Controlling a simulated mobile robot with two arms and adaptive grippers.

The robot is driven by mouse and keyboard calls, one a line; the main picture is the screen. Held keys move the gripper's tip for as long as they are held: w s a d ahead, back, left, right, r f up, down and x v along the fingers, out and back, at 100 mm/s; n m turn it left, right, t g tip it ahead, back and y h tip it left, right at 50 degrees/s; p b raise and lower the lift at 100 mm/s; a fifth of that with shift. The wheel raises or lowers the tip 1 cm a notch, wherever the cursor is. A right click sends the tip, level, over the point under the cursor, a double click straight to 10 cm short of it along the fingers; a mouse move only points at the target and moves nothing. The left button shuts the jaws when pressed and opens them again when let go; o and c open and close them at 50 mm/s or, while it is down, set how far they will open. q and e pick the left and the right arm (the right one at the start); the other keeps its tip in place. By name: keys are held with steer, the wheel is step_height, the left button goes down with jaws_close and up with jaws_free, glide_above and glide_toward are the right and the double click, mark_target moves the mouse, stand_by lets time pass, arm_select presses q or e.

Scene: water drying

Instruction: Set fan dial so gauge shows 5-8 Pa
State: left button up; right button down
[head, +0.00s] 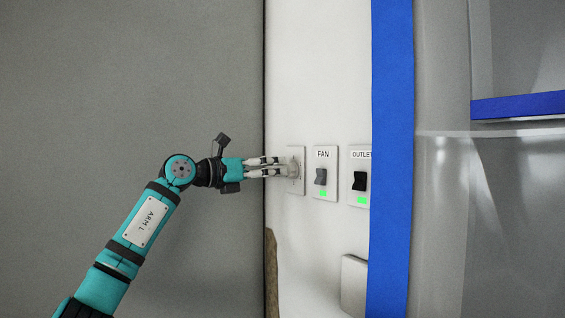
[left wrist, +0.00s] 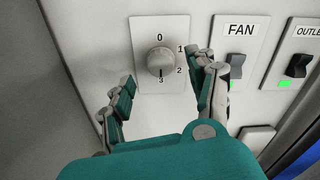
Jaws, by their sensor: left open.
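The fan dial (left wrist: 160,61) is a round grey knob on a white plate (left wrist: 147,24) marked 0 at the top, 1 and 2 on the right and 3 at the bottom. A dark line on the knob points down toward the 3. My left gripper (left wrist: 167,84) is open, with one finger to the lower left of the knob and one to its right. I see gaps between the fingers and the knob. In the head view the left gripper (head: 283,167) reaches the plate from the left and partly hides the dial. No gauge shows. My right gripper is not in view.
Right of the dial are a FAN switch (head: 320,176) and an OUTLET switch (head: 360,181), each with a green light. A blue upright strip (head: 392,150) stands further right. A pale box (head: 353,285) sits low on the white wall.

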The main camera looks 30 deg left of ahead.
mark_target(290, 170)
arm_select(q)
steer(key=p+x, duration=0.1)
steer(key=x, duration=0.2)
steer(key=shift+w+d, duration=0.2)
steer(key=shift+w, duration=0.15)
steer(key=shift+c, duration=0.5)
steer(key=c, duration=1)
steer(key=shift+c, duration=0.2)
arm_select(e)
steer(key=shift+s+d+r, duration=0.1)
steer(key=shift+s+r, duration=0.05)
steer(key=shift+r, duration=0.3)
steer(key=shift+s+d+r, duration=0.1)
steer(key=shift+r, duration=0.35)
